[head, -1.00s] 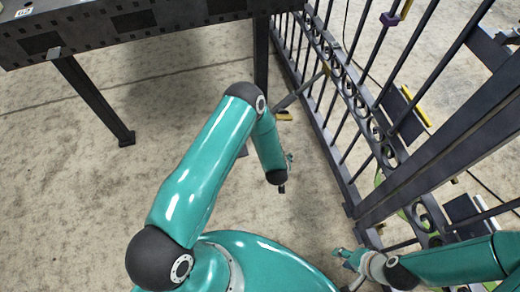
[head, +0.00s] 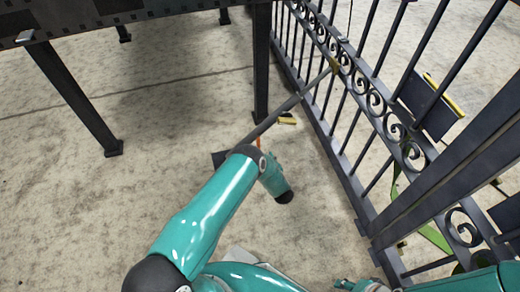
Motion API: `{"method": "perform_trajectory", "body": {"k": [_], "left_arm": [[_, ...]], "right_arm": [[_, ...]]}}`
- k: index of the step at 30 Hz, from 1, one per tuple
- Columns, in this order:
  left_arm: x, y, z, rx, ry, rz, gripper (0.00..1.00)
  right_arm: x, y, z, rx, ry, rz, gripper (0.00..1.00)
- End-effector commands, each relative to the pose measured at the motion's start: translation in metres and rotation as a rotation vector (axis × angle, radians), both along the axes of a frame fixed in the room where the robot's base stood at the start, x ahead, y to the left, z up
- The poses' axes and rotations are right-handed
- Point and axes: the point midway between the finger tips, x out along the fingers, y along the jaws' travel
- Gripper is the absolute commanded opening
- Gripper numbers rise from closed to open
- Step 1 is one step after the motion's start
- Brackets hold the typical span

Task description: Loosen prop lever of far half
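The far gate half (head: 350,75) is dark metal with a row of scrolls. A grey prop bar (head: 285,108) slopes from a yellowish fitting (head: 334,66) on this half down to a dark foot plate (head: 220,158) on the floor. A small orange piece (head: 258,142), possibly the prop lever, shows near the bar's lower end, partly behind my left arm. My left gripper (head: 274,162) is mostly hidden by its own wrist, close to the orange piece; contact cannot be told.
A dark table (head: 130,12) stands at upper left, with a leg (head: 261,70) near the prop bar. Thick gate posts (head: 440,185) stand at right. The floor at left is clear.

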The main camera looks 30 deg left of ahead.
Motion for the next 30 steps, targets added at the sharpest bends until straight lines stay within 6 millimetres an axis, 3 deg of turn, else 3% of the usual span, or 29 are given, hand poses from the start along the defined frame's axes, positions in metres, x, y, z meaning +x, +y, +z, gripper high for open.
{"method": "perform_trajectory", "body": {"k": [1, 13, 28, 30], "left_arm": [[0.007, 0.01, -0.01, 0.001, -0.003, 0.004, 0.42], [0.053, 0.062, -0.039, 0.0, -0.002, 0.002, 0.42], [0.063, 0.075, -0.041, -0.002, 0.001, 0.0, 0.42], [0.063, 0.075, -0.041, -0.002, 0.001, 0.0, 0.32]], "right_arm": [[0.0, 0.0, -0.011, 0.0, 0.0, 0.0, 0.4], [0.0, 0.0, -0.051, 0.0, 0.0, 0.0, 0.4], [0.0, 0.0, -0.058, 0.0, 0.0, 0.0, 0.4], [0.0, 0.0, -0.058, 0.0, 0.0, 0.0, 0.4]]}}
